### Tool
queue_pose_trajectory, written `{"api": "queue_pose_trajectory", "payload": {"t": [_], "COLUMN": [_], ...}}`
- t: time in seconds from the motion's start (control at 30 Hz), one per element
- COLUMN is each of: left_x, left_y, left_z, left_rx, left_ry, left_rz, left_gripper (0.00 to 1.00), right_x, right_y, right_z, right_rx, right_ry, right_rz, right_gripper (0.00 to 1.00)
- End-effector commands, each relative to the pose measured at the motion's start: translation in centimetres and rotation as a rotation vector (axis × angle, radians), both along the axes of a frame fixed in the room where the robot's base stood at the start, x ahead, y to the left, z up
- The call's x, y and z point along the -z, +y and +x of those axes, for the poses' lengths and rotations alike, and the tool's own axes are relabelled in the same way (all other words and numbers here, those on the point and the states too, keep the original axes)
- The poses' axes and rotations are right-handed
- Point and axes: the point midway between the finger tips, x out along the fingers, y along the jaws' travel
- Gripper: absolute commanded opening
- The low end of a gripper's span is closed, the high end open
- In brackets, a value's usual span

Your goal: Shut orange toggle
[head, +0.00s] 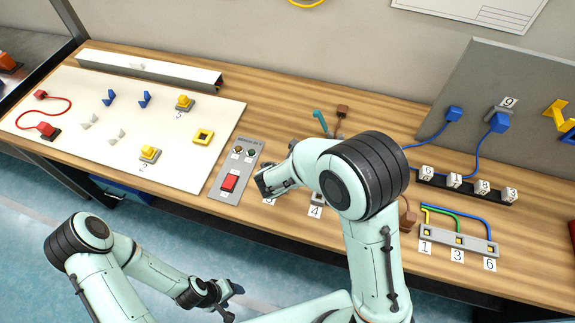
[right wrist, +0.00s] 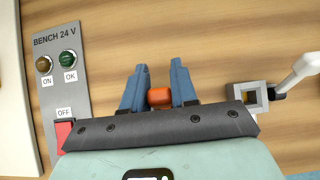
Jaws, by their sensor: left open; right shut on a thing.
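The orange toggle (right wrist: 160,97) shows in the right wrist view as a small rounded orange piece between two blue fingers. My right gripper (right wrist: 159,95) is shut on it, with a finger on either side. In the head view my right gripper (head: 264,187) is low over the bench, just right of the grey switch panel (head: 228,197). The toggle is hidden there by the gripper and arm, and its base and exact tilt cannot be made out. My left gripper (head: 231,302) is open and empty, in front of the bench over the blue floor.
The panel, marked BENCH 24 V, has a red OFF switch (right wrist: 63,135) close to the gripper's left. A grey-based switch with a white lever (right wrist: 255,97) stands to its right. A white board (head: 120,118) with yellow and blue parts lies further left.

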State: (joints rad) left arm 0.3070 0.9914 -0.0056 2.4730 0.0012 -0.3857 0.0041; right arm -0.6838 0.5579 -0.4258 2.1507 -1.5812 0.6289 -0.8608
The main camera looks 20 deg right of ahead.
Motion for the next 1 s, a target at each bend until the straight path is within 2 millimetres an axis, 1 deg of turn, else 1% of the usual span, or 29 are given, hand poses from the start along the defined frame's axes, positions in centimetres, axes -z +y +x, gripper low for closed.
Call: {"api": "queue_pose_trajectory", "payload": {"t": [0.03,0.2,0.5,0.97,1.0], "left_x": [-0.8,-1.4,-1.7,-1.7,-1.7], "left_y": [0.0,0.0,0.0,0.0,0.0], "left_z": [0.9,1.6,2.1,2.1,2.1], "left_rx": [0.000,0.000,0.000,0.000,0.000], "left_ry": [-0.010,-0.019,-0.023,-0.023,-0.023], "left_rz": [0.000,0.000,0.000,0.000,0.000], "left_gripper": [0.62,0.62,0.62,0.62,0.62], "right_x": [-0.5,0.1,0.7,0.8,0.8], "right_y": [-0.2,-0.3,-0.4,-0.4,-0.4], "right_z": [0.6,0.8,0.9,0.8,0.8], "right_rx": [0.003,0.002,-0.001,-0.003,-0.003], "right_ry": [0.019,0.100,0.176,0.190,0.190], "right_rz": [0.022,0.077,0.125,0.131,0.131], "right_gripper": [0.00,0.00,0.00,0.00,0.31]}}
